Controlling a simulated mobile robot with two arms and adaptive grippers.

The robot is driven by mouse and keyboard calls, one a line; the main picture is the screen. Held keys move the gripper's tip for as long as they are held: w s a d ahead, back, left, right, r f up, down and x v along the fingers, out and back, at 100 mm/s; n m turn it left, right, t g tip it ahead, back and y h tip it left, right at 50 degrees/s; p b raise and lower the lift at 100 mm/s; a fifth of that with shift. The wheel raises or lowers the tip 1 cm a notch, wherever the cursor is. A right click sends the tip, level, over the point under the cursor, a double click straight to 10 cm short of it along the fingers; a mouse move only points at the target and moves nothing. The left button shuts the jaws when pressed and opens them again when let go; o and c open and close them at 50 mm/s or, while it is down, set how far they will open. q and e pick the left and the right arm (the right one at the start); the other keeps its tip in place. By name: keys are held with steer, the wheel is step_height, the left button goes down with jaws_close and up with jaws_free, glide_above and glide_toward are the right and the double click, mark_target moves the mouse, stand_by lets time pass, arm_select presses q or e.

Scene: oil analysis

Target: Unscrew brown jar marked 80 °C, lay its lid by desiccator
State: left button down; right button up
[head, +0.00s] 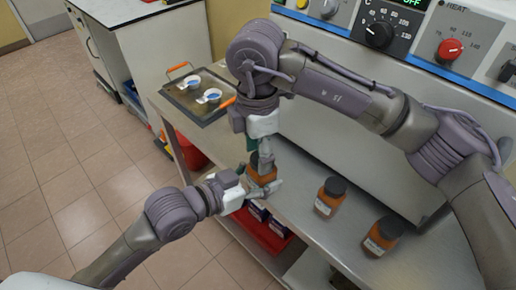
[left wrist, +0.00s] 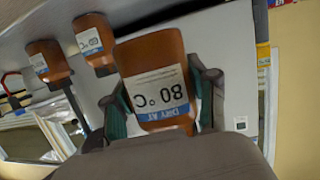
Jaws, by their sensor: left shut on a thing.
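The brown jar marked 80 °C (head: 263,173) is upright at the left part of the steel bench. In the left wrist view its "DRY AT 80 °C" label (left wrist: 161,95) is upside down. My left gripper (head: 248,184) is shut around the jar's body, with green finger pads at both sides. My right gripper (head: 262,150) points down from above at the jar's dark lid. The arm and fingers cover most of the lid, so I cannot tell whether they grip it. I cannot make out a desiccator.
Two other brown jars with black lids, one nearer (head: 381,236) and one farther (head: 329,197), stand to the right. A tray (head: 180,99) with small dishes lies at the back left. The oven (head: 420,80) borders the bench behind. Red bins (head: 262,236) sit below the edge.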

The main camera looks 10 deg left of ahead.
steer(key=shift+w, duration=0.15)
steer(key=c, duration=0.5)
steer(key=o, duration=1.2)
steer(key=shift+r, duration=0.1)
step_height(320, 180, up, 4)
steer(key=shift+r, duration=0.15)
steer(key=shift+c, duration=0.4)
steer(key=r, duration=0.1)
steer(key=d+r, duration=0.1)
steer(key=r, duration=0.1)
steer(key=shift+f, duration=3.8)
